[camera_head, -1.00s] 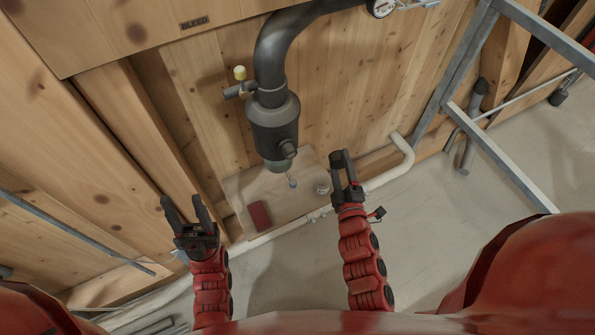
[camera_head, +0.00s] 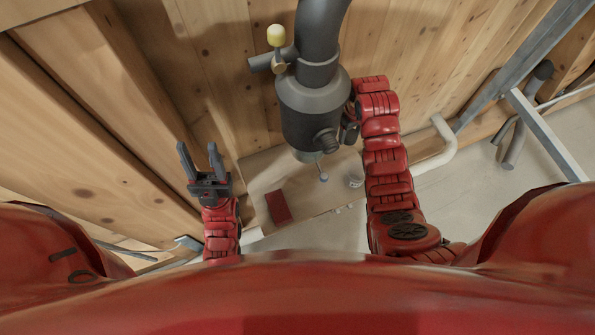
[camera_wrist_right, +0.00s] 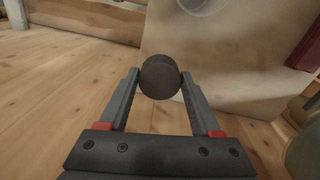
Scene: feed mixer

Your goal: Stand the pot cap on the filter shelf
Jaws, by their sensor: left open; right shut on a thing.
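The pot cap (camera_wrist_right: 160,77) is a dark, round, short piece in the right wrist view. My right gripper (camera_wrist_right: 161,82) is shut on it, one fingertip on each side. My left gripper (camera_head: 199,160) is open and empty, left of the shelf.
A small ball-ended rod (camera_head: 323,177) hangs under the housing. A yellow-topped valve (camera_head: 277,40) sticks out to its left. A pale pipe (camera_head: 440,150) runs at the right.

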